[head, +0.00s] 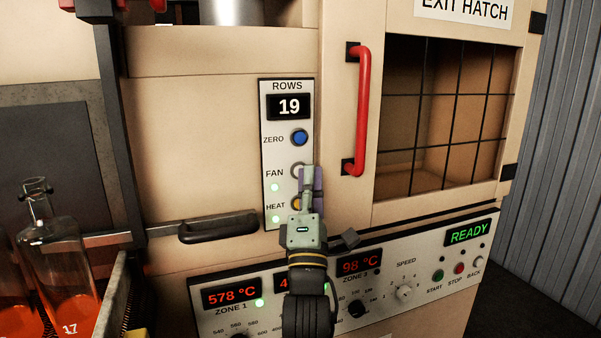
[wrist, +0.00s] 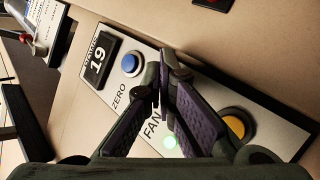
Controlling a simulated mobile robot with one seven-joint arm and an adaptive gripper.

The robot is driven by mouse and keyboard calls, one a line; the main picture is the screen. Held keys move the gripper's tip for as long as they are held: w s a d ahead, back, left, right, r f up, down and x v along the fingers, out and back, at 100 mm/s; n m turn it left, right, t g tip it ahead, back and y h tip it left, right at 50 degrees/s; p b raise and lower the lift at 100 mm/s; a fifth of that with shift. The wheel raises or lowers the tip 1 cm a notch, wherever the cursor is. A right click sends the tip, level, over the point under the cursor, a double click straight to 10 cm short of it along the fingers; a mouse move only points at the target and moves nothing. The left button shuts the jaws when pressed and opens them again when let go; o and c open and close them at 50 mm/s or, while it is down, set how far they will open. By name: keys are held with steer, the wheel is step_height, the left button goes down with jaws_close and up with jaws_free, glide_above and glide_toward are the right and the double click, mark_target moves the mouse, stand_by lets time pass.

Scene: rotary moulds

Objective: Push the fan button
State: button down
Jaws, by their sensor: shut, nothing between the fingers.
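The fan button (head: 297,170) sits beside the FAN label on the upright grey control panel in the head view. Only its pale rim shows, because my fingers cover the rest. My gripper (head: 309,172) is shut and empty, with its fingertips at the button's right side in that view. I cannot tell whether they touch it. In the wrist view my gripper (wrist: 163,75) points at the panel between the ZERO and yellow buttons, and its fingers hide the fan button. The green fan lamp (head: 275,187) is lit; it also shows in the wrist view (wrist: 170,142).
The blue ZERO button (head: 299,138) is above and the yellow HEAT button (head: 297,203) below, partly covered. A red door handle (head: 362,110) stands out at right. A black handle (head: 218,227) and a glass bottle (head: 58,250) are at left.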

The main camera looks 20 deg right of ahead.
steer(key=shift+s, duration=0.45)
steer(key=shift+s, duration=0.1)
steer(key=s+b, duration=0.1)
steer(key=s, duration=0.4)
steer(key=shift+s+d, duration=0.1)
steer(key=shift+s, duration=0.3)
